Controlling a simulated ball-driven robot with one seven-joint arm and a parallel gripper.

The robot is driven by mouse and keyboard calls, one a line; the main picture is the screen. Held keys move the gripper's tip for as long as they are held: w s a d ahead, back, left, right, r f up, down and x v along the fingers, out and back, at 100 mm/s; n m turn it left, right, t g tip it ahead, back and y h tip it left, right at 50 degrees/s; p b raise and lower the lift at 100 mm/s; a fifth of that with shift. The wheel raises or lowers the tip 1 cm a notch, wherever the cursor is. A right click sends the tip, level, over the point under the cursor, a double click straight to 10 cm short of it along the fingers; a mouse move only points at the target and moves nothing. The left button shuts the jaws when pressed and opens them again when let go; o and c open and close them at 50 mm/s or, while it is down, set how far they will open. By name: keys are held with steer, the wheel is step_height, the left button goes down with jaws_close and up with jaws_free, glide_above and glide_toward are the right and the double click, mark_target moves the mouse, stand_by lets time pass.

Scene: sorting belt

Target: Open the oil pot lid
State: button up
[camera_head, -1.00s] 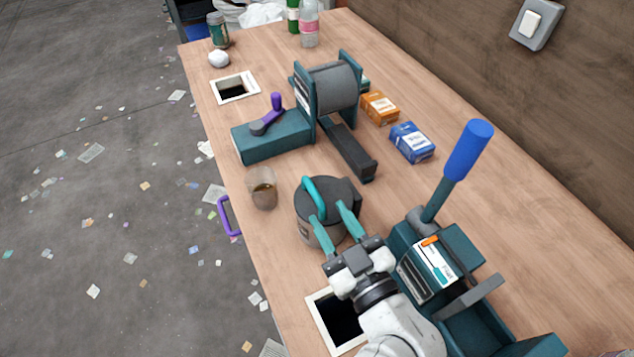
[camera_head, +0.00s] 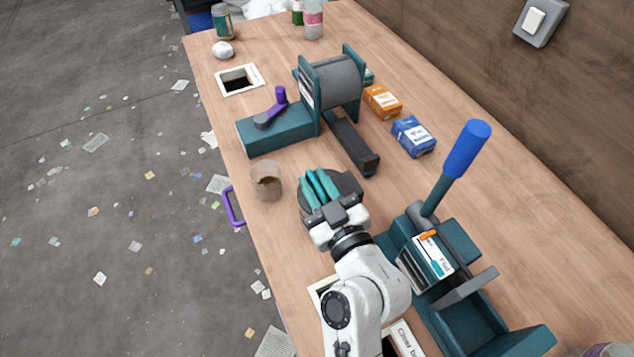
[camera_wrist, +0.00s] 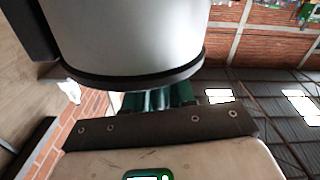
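The oil pot (camera_head: 347,183) stands upright on the bench, grey with a dark lid and a teal arched handle (camera_head: 318,184) on top. My gripper (camera_head: 318,188) is over the lid with its teal fingers on either side of the handle, very close to it. I cannot tell whether the fingers press on the handle. In the wrist view the pot's grey body (camera_wrist: 130,35) appears upside down and fills the top, with the teal fingers (camera_wrist: 160,99) partly hidden below its dark rim. The lid appears seated on the pot.
A glass cup of brown contents (camera_head: 266,182) stands left of the pot. A teal roller machine (camera_head: 275,130) is behind it; a teal machine with a blue-gripped lever (camera_head: 466,150) is at right. Blue (camera_head: 413,137) and orange (camera_head: 382,102) boxes lie behind. Bench holes show.

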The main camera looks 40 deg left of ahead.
jaws_close()
steer(key=shift+w, duration=0.1)
steer(key=shift+d+r, duration=0.1)
steer(key=shift+r, duration=0.05)
